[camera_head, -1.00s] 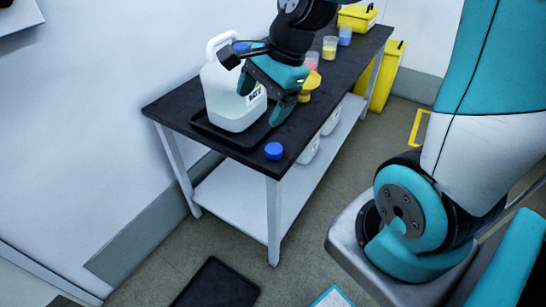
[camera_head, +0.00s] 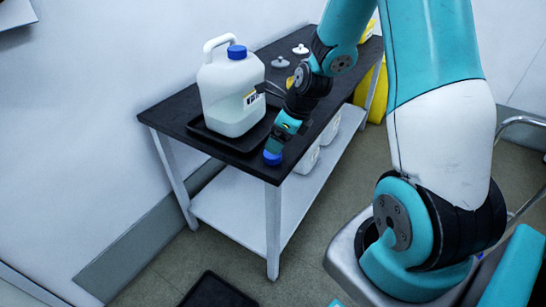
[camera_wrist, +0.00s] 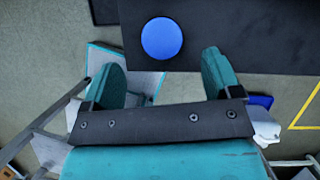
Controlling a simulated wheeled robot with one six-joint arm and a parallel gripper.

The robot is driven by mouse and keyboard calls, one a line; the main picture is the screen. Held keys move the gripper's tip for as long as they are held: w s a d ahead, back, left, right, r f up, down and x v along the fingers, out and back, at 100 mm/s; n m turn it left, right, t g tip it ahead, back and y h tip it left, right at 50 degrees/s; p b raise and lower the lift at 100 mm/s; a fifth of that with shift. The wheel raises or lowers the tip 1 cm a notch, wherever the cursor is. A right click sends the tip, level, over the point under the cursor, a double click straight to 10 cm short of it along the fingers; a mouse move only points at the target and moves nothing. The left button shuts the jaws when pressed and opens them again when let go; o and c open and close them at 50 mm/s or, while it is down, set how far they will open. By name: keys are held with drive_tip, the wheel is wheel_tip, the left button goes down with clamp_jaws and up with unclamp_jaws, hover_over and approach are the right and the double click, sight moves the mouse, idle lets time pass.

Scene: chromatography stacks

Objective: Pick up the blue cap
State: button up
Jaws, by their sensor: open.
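The loose blue cap (camera_head: 272,158) lies on the front corner of the black tabletop. In the wrist view the cap (camera_wrist: 162,38) shows as a whole blue disc near the table's edge. My gripper (camera_head: 280,143) is at the cap, pointing down, and partly covers it in the head view. In the wrist view my gripper (camera_wrist: 162,62) has its two teal fingers apart. The cap lines up with the gap between them, just past the fingertips, with nothing held. I cannot tell the exact height left above the cap.
A white jug (camera_head: 228,95) with its own blue cap (camera_head: 236,52) stands in a black tray (camera_head: 203,131) behind my gripper. White containers (camera_head: 307,158) stand on the lower shelf. Small white-lidded items (camera_head: 300,49) stand at the table's back. The tabletop's front edge is close to the loose cap.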

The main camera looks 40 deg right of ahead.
sight(272, 156)
drive_tip(key=x, duration=0.6)
drive_tip(key=shift+f, duration=0.25)
drive_tip(key=shift+c, duration=0.5)
drive_tip(key=c, duration=0.9)
